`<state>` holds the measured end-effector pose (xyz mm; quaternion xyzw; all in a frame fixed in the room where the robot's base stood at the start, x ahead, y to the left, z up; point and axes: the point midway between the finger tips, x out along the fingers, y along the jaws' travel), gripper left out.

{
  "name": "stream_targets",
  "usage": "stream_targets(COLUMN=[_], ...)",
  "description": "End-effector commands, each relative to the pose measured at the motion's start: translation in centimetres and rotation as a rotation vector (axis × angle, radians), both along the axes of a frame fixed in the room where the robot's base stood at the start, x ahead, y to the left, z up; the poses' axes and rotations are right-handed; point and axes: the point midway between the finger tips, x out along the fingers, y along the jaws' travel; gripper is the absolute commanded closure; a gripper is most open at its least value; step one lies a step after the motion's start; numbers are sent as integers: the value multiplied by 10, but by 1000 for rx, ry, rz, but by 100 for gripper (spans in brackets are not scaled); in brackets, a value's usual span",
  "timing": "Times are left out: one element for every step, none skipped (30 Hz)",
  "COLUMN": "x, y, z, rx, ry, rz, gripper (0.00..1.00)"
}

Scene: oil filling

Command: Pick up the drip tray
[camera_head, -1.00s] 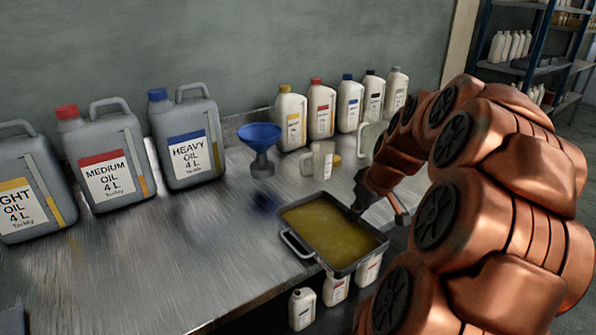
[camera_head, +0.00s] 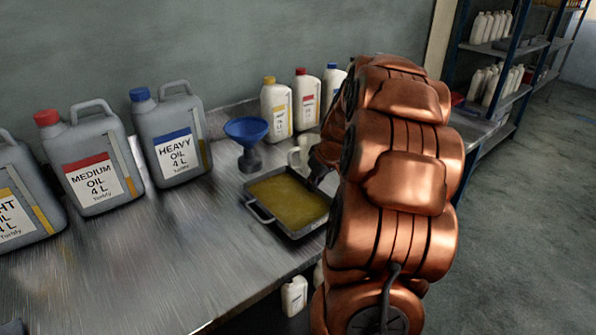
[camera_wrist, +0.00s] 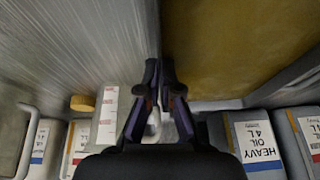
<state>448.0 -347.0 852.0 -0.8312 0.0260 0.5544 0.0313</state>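The drip tray (camera_head: 302,233) is a dark rectangular pan full of golden oil, beside the blue funnel near the table's front edge. A handle shows on its near left side. In the wrist view its wall (camera_wrist: 160,25) runs up the middle, with oil on the right. My gripper (camera_wrist: 160,68) is closed on this wall, one finger on each side. In the head view my arm hides most of the gripper and the tray's right end. I cannot tell whether the tray touches the table.
A blue funnel (camera_head: 247,131) stands just behind the tray. Large grey oil jugs, including heavy oil (camera_head: 174,135) and medium oil (camera_head: 89,163), line the back left. Small white bottles (camera_head: 277,108) stand behind, partly hidden by my arm. The table (camera_head: 150,250) is clear at front left.

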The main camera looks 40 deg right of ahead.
Motion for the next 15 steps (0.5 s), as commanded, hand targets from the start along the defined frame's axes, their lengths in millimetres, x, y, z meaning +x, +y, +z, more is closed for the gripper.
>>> stream_targets(x=[8,12,17,20,23,26,27,28,30,30,31,33,34,36,39], y=[0,0,0,0,0,0,0,0,-1,-1,-1,-1,-1,-1,-1], z=[3,3,2,2,1,1,1,1,0,0,0,1,1,1,2], rx=[-1,-1,0,0,1,1,1,1,1,1,1,1,0,0,0], ry=[2,2,2,3,3,2,2,1,1,1,0,0,0,1,0], rz=[2,2,2,2,1,1,0,0,-1,-1,-1,0,0,0,1], gripper=[100,100,100,100,100,100,100,100,100,100,100,100,100,100,100])
